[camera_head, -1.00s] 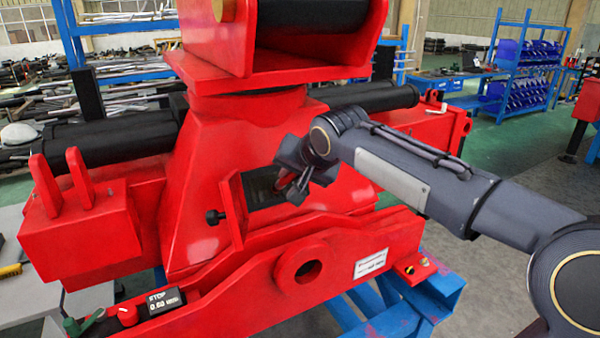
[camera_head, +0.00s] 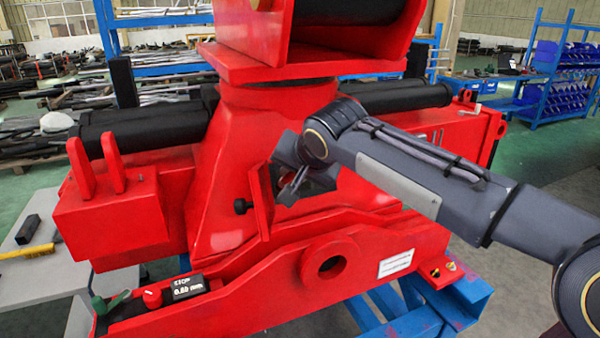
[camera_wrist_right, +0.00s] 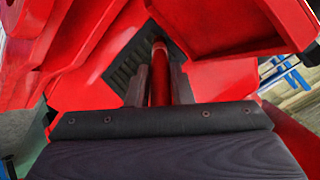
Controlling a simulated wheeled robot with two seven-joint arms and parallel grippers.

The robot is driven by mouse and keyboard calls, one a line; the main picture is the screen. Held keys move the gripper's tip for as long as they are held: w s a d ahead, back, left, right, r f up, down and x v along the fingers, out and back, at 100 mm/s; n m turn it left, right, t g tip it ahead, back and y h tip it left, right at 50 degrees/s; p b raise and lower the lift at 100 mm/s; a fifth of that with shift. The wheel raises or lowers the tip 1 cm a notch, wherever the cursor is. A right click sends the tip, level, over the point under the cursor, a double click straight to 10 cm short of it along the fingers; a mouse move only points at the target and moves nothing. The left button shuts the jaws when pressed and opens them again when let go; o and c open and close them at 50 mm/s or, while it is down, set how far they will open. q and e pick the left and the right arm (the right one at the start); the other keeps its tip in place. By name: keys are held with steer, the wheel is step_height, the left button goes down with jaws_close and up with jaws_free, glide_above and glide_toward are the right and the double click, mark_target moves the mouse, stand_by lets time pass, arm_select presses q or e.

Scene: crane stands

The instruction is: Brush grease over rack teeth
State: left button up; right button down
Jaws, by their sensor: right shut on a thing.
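The rack teeth (camera_wrist_right: 122,74) show in the right wrist view as a dark ribbed strip inside an opening in the red crane stand (camera_head: 225,190). My right gripper (camera_head: 290,182) is at this opening in the head view and covers most of it. In the wrist view its fingers (camera_wrist_right: 161,88) are shut on the red handle of what looks like the grease brush (camera_wrist_right: 159,75). The handle points into the opening, just right of the teeth. The bristles are hidden, so I cannot tell whether they touch the teeth. My left gripper is out of view.
An open red cover (camera_head: 260,202) with a black knob stands left of the opening. A grey table (camera_head: 40,270) at the left holds a yellow-handled brush (camera_head: 28,252).

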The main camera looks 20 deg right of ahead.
steer(key=shift+d, duration=1.9)
steer(key=d+p, duration=0.1)
steer(key=d, duration=0.9)
steer(key=shift+w+d, duration=0.2)
steer(key=shift+w, duration=0.25)
steer(key=s+r, duration=0.2)
steer(key=s, duration=0.3)
steer(key=shift+s+d+r, duration=0.2)
steer(key=shift+s, duration=0.1)
steer(key=s, duration=0.1)
steer(key=s+r, duration=0.1)
steer(key=shift+s+d+p, duration=0.1)
steer(key=shift+s+p, duration=0.2)
steer(key=shift+p, duration=0.05)
